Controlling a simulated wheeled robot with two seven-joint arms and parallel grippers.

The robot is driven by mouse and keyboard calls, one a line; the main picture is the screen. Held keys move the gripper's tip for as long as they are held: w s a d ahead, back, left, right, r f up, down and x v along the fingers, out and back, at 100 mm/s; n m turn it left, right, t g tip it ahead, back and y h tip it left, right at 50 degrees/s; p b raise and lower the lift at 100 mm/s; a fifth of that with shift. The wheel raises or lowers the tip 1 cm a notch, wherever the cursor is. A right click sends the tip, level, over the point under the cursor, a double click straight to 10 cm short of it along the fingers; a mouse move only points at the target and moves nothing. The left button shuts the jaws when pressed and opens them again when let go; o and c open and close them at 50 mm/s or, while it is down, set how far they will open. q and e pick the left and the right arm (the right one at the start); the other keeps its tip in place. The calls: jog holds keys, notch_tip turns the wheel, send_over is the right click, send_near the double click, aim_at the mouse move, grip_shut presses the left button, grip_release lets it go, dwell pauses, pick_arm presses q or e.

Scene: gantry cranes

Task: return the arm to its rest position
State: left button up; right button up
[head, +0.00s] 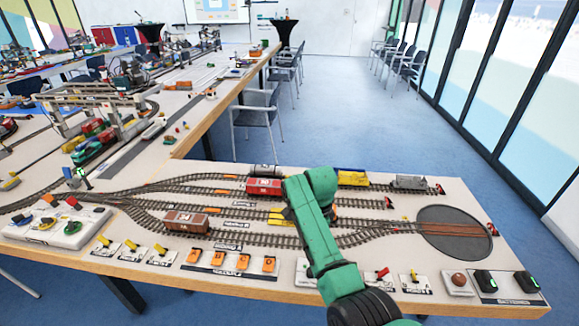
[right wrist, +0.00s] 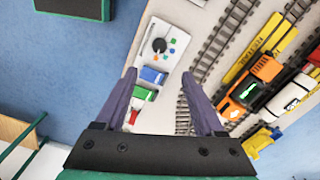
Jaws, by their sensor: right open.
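My right arm (head: 325,235) is green and reaches up from the bottom of the head view over the track table. It bends at its far end, above the tracks; its fingertips cannot be made out there. In the right wrist view my right gripper (right wrist: 161,78) has its two purple fingers spread apart, with nothing held between them. Below the fingers are a white panel (right wrist: 178,42) with a black knob, a blue block (right wrist: 153,76) and a green block (right wrist: 144,93). My left gripper is not in view.
The track table (head: 190,278) carries a red wagon (head: 264,187), a brown wagon (head: 186,222), a yellow wagon (head: 353,177) and a round turntable (head: 455,228). The wrist view also shows an orange vehicle (right wrist: 248,93). Blue floor (head: 340,120) is open behind the table.

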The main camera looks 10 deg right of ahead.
jog(key=s+d+f+n, duration=0.4)
jog(key=s+f, duration=0.1)
jog(key=f, duration=0.1)
jog(key=s+d+r+n+t, duration=0.1)
jog(key=s+d+n+t, duration=0.1)
jog(key=s+n, duration=0.6)
jog(key=s+d+r+n+t, duration=0.1)
jog(key=s+d+r+n, duration=0.15)
jog(key=s+n, duration=0.6)
jog(key=s+f+m+b, duration=0.1)
jog(key=s+f, duration=0.2)
jog(key=f, duration=1.1)
jog(key=s+f+m+b, duration=0.1)
jog(key=s+f, duration=0.2)
jog(key=f, duration=1.1)
jog(key=s+d+f+g+b, duration=0.1)
jog(key=s+d+f+g, duration=0.1)
jog(key=s+f, duration=1.1)
jog(key=s+d, duration=0.1)
jog(key=s, duration=0.2)
jog(key=shift+d+f+n+b, duration=0.15)
jog(key=shift+f+n+b, duration=0.15)
jog(key=shift+f+n, duration=0.1)
